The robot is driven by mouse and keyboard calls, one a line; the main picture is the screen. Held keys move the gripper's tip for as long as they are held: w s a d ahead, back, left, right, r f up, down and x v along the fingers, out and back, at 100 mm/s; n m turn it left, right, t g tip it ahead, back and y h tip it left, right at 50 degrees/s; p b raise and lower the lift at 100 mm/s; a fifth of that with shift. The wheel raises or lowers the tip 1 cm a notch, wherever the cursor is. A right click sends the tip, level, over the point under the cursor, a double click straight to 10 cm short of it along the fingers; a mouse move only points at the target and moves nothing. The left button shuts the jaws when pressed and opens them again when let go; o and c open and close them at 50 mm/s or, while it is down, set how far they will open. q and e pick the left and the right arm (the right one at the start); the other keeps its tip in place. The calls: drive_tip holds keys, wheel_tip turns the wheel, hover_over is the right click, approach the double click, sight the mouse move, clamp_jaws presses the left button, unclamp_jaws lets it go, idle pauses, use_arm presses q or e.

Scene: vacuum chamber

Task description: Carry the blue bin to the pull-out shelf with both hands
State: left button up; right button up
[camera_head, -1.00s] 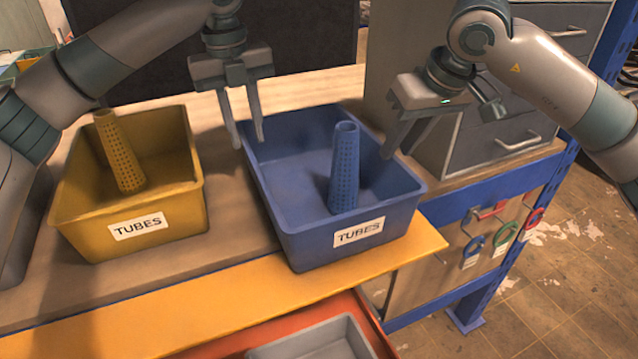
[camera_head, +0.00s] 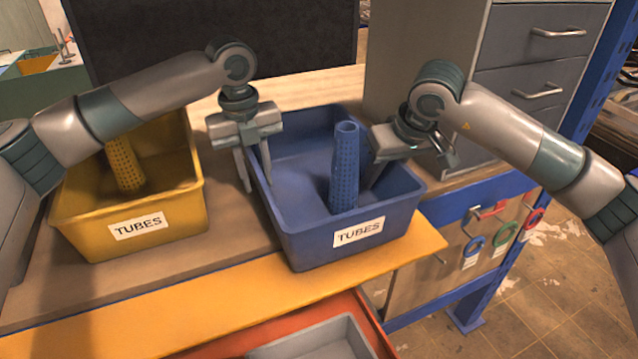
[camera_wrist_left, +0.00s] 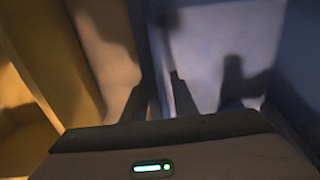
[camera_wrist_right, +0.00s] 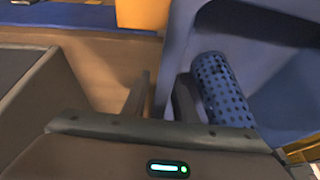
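The blue bin (camera_head: 300,225), labelled TUBES, stands upright on the table with a perforated blue tube (camera_head: 344,165) inside. My left gripper (camera_head: 254,184) is open at its left wall, one finger on each side of the rim. The left wrist view shows this wall (camera_wrist_left: 153,70) between the spread fingers. My right gripper (camera_head: 383,165) is at the right wall, its fingers partly hidden in the head view. In the right wrist view its fingers are apart, with the bin wall (camera_wrist_right: 174,50) between them. I cannot tell whether the orange front board (camera_head: 190,312) or the red tray below is the pull-out shelf.
A yellow bin (camera_head: 75,235) labelled TUBES, with a yellow tube, stands close left of the blue bin. A red tray (camera_head: 372,335) holding a grey bin (camera_head: 320,342) sits below the front edge. A grey drawer cabinet (camera_head: 520,85) stands close behind on the right.

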use_arm(q)
drive_tip(key=shift+c, duration=0.6)
use_arm(e)
drive_tip(key=shift+c, duration=0.6)
use_arm(q)
clamp_jaws()
use_arm(e)
clamp_jaws()
use_arm(q)
drive_tip(key=shift+r, duration=0.1)
use_arm(e)
drive_tip(key=shift+r, duration=0.1)
